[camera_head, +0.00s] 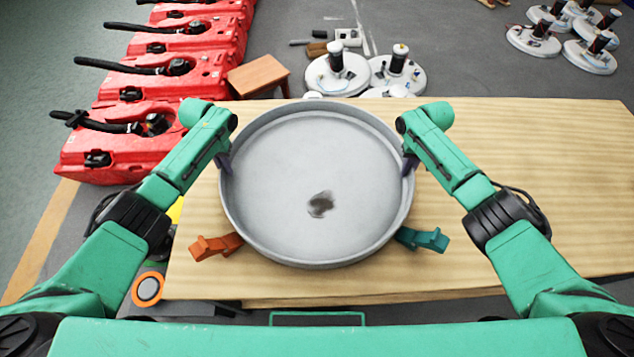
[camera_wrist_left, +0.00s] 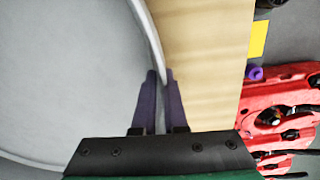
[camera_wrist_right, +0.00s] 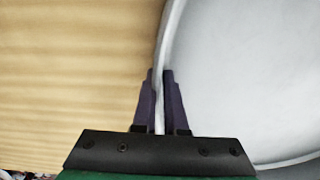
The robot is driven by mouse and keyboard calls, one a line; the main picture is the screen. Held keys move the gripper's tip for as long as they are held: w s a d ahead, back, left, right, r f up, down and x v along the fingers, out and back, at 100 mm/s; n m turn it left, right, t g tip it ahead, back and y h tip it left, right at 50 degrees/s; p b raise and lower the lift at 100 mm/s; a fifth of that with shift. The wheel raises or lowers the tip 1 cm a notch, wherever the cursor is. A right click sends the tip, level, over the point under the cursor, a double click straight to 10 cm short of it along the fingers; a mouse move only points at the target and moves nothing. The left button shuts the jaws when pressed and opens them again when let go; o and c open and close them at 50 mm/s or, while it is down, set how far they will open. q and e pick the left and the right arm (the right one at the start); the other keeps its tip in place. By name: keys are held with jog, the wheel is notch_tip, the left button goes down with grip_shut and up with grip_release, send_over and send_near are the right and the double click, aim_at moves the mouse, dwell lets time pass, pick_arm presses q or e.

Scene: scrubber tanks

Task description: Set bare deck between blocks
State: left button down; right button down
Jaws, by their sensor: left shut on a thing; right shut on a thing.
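The bare deck (camera_head: 280,165) is a round grey pan with a raised rim and a dark smudge on its floor. An orange block (camera_head: 215,245) is at its lower left edge and a teal block (camera_head: 424,239) at its lower right. The deck's rim partly covers the inner ends of both blocks in the head view; I cannot tell whether it touches them or the table. My left gripper (camera_wrist_left: 159,78) is shut on the rim's left side, one finger on each side of the wall. My right gripper (camera_wrist_right: 159,78) is shut on the rim's right side likewise.
The deck is over a light wooden table (camera_head: 530,180), clear on its right side. Red tanks (camera_head: 125,150) stand in a row at left. White round units with black motors (camera_head: 337,70) stand behind the table, near a brown stool (camera_head: 258,75). An orange-ringed disc (camera_head: 147,289) is at lower left.

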pick_arm(q)
jog(key=shift+f+b, duration=0.35)
jog(key=shift+f, duration=0.2)
pick_arm(e)
jog(key=shift+w+f, duration=0.1)
jog(key=shift+f, duration=0.45)
pick_arm(q)
jog(key=c, duration=1.1)
grip_release()
jog(key=shift+r, duration=0.15)
pick_arm(e)
jog(key=c, duration=1.1)
grip_release()
jog(key=shift+r, duration=0.1)
pick_arm(q)
jog(key=shift+o, duration=0.7)
jog(key=shift+s, duration=0.1)
pick_arm(e)
jog(key=shift+o, duration=0.7)
pick_arm(q)
jog(key=shift+s+r, duration=0.1)
pick_arm(e)
jog(key=shift+s+r, duration=0.15)
jog(key=shift+s, duration=0.1)
